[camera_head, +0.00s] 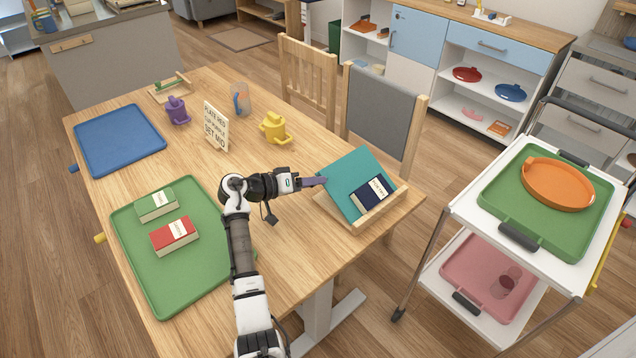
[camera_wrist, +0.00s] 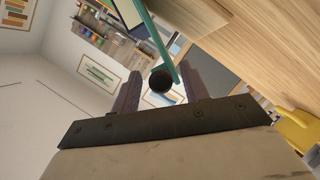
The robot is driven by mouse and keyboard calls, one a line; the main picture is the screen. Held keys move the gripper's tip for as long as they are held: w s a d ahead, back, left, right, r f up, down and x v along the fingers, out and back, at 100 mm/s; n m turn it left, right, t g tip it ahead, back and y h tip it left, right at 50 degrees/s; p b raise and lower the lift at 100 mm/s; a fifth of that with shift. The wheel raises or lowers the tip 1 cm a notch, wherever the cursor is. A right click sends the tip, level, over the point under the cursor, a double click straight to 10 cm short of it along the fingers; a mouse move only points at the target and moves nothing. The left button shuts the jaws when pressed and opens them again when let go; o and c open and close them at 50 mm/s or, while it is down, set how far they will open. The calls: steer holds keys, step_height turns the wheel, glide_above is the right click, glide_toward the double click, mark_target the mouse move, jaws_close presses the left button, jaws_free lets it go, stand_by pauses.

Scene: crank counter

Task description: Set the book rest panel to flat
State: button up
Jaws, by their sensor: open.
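The book rest has a teal panel (camera_head: 350,176) tilted up on a wooden base (camera_head: 378,214) at the table's right end. A dark navy book (camera_head: 373,192) leans on the panel's lower part. My gripper (camera_head: 318,182) is at the panel's left edge. In the wrist view my gripper (camera_wrist: 158,78) is open, its two purple fingers on either side of a dark round knob (camera_wrist: 161,81). The panel's teal edge (camera_wrist: 154,35) runs past the knob between the fingers. I cannot tell whether the fingers touch either one.
A green tray (camera_head: 165,285) with two books, a blue tray (camera_head: 119,140), a sign (camera_head: 216,126), a yellow watering can (camera_head: 275,128) and a purple one (camera_head: 178,110) stand on the table. A chair (camera_head: 380,110) stands behind the rest; a trolley (camera_head: 470,205) stands right.

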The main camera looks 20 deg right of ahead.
steer(key=shift+x, duration=1.15)
jaws_close()
